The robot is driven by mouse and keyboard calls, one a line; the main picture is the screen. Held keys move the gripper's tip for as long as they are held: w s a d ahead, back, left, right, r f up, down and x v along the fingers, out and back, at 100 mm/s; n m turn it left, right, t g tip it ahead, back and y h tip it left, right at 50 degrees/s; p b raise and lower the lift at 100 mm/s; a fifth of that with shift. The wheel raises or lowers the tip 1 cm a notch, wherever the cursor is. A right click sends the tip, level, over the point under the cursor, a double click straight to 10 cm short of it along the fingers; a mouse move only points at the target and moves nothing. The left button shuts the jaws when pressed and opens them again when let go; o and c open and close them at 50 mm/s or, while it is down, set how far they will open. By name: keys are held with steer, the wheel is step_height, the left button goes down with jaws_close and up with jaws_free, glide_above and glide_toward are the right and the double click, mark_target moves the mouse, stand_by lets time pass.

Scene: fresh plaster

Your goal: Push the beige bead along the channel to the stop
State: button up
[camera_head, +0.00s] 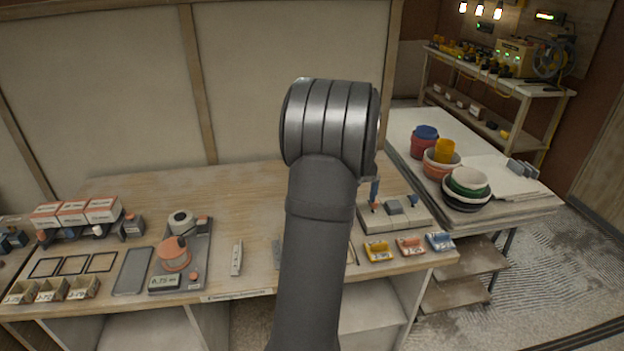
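My arm (322,220) rises through the middle of the view and hides the part of the workbench (225,205) behind it. My gripper is hidden behind the arm, so its opening and hold do not show. I cannot make out a beige bead or a channel for certain. A narrow pale strip (237,259) lies on the bench left of the arm, too small to tell what it is. A pale block (412,216) with grey, blue and red parts sits right of the arm.
Left on the bench are a scale-like device with an orange pot (174,257), a grey slab (132,271), small trays (83,288) and boxes (103,208). Yellow, orange and blue holders (377,251) line the front right. A side table holds stacked bowls (467,187). The bench's back middle is clear.

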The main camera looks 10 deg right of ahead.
steer(key=shift+c, duration=0.4)
steer(key=shift+f, duration=0.1)
steer(key=c, duration=1.1)
steer(key=s+f+m+y, duration=0.1)
steer(key=m, duration=0.1)
steer(key=s+a+f+m+t+y, duration=0.1)
steer(key=s+m, duration=0.1)
steer(key=shift+s+a+f+m, duration=0.1)
steer(key=shift+a+f+m, duration=0.1)
steer(key=shift+f+m, duration=0.1)
jaws_close()
steer(key=s+d+f+m+t+h, duration=0.1)
steer(key=s+f+m+t, duration=0.25)
steer(key=s+m, duration=0.85)
steer(key=s+d+f+m+t+h, duration=0.1)
steer(key=s+f+m+t, duration=0.3)
steer(key=m, duration=1.5)
steer(key=shift+t, duration=0.25)
steer(key=x, duration=0.8)
steer(key=shift+d+f, duration=0.1)
steer(key=shift+f, duration=0.05)
steer(key=w, duration=0.3)
steer(key=shift+w+f, duration=0.15)
steer(key=shift+w, duration=0.6)
